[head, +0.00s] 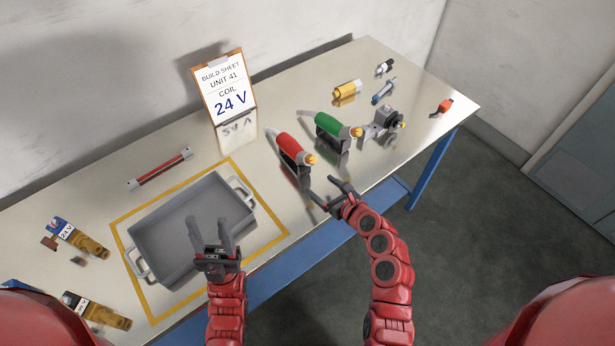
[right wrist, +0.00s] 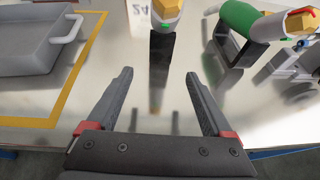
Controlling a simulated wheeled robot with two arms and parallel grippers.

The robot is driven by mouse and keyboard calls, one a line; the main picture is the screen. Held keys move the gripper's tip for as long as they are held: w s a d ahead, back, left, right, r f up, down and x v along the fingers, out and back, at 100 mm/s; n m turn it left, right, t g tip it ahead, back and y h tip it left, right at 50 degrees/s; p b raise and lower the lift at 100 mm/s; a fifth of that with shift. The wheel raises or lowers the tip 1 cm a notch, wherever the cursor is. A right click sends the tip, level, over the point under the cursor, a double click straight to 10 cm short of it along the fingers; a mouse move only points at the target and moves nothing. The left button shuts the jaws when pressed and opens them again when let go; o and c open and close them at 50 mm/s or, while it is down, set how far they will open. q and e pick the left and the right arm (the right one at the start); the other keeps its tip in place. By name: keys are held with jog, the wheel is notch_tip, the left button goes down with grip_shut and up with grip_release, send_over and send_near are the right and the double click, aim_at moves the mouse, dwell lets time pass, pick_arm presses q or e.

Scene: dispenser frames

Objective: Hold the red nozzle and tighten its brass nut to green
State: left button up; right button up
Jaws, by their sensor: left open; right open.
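The red nozzle (head: 289,145) lies on a dark stand (head: 296,168) near the table's middle, its brass nut (head: 311,160) at the right end. In the right wrist view the brass nut (right wrist: 166,6) is cut by the top edge, above a pale collar with a small green mark (right wrist: 166,27); the red body is out of frame. My right gripper (head: 323,188) is open and empty, low over the table in front of the stand; its fingers (right wrist: 159,75) are apart, short of the stand. My left gripper (head: 209,221) is open and empty above the grey tray.
A green nozzle (head: 330,124) stands right of the red one, with a grey fixture (head: 381,123) beyond. The grey tray (head: 165,214) sits inside a yellow outline. A build sheet (head: 222,86) stands behind. Small parts lie at both table ends.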

aim_at(305, 174)
jog(key=b+x, duration=0.4)
jog(key=x, duration=0.5)
jog(key=shift+w+a+f, duration=0.1)
jog(key=shift+f, duration=0.2)
jog(key=shift+w+a, duration=0.2)
jog(key=shift+w, duration=0.15)
jog(key=shift+r, duration=0.1)
grip_shut()
dwell(1.4)
